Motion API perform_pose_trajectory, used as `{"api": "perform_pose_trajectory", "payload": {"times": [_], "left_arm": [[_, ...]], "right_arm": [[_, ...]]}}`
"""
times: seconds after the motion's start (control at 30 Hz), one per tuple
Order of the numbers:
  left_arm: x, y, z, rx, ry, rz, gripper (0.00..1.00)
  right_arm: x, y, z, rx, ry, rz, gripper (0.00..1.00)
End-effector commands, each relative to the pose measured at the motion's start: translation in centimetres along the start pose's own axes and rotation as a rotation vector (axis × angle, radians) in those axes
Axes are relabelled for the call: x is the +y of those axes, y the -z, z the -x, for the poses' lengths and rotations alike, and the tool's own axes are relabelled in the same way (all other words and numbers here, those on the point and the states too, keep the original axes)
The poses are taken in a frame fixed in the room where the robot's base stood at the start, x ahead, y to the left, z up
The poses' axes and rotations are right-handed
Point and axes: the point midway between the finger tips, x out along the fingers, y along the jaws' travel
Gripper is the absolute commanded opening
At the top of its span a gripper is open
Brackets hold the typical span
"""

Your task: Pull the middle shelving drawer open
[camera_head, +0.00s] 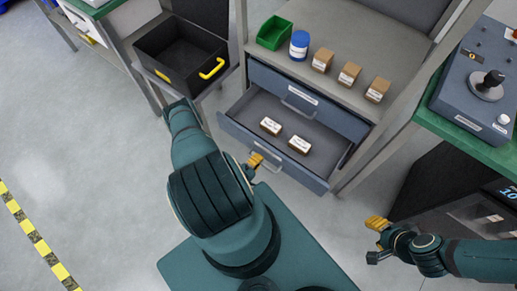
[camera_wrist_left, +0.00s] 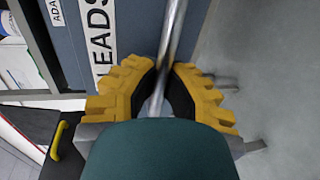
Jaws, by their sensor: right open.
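The shelving unit has a closed upper drawer (camera_head: 308,104) with a bar handle. The drawer (camera_head: 274,159) below it, which I take as the middle one, stands pulled out, with two labelled brown boxes inside. My left gripper (camera_head: 255,160) is at this drawer's front. In the left wrist view, my left gripper (camera_wrist_left: 165,72) has its yellow fingers on both sides of the metal bar handle (camera_wrist_left: 173,35) and appears shut on it, beside a "LEADS" label (camera_wrist_left: 97,40). My right gripper (camera_head: 374,240) is open and empty, off to the right above the floor.
Above the drawers, a shelf holds a green bin (camera_head: 274,33), a blue-and-white jar (camera_head: 299,46) and three small brown boxes. An open black case (camera_head: 180,52) with a yellow handle stands left. A green bench (camera_head: 436,116) with a control box (camera_head: 480,88) is right. Floor is clear at left.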

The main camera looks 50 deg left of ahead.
Motion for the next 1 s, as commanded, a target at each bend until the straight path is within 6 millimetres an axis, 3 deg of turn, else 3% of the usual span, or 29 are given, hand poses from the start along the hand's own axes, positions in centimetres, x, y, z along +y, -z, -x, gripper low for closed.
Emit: {"api": "perform_pose_trajectory", "payload": {"times": [0.47, 0.5, 0.57, 1.0], "left_arm": [[0.18, 0.07, -0.07, 0.001, -0.005, -0.001, 0.0], [0.18, 0.07, -0.08, 0.001, -0.005, -0.001, 0.18], [0.18, 0.06, -0.08, 0.001, -0.005, -0.001, 0.39], [0.07, 0.05, 0.74, 0.001, -0.002, -0.001, 0.41]], "right_arm": [[0.0, 0.04, -0.02, 0.001, 0.0, 0.0, 0.47], [0.0, 0.04, -0.02, 0.001, 0.0, 0.0, 0.47], [0.0, 0.04, -0.02, 0.001, 0.0, 0.0, 0.47], [0.0, 0.03, -0.03, 0.001, 0.0, 0.0, 0.47]]}}
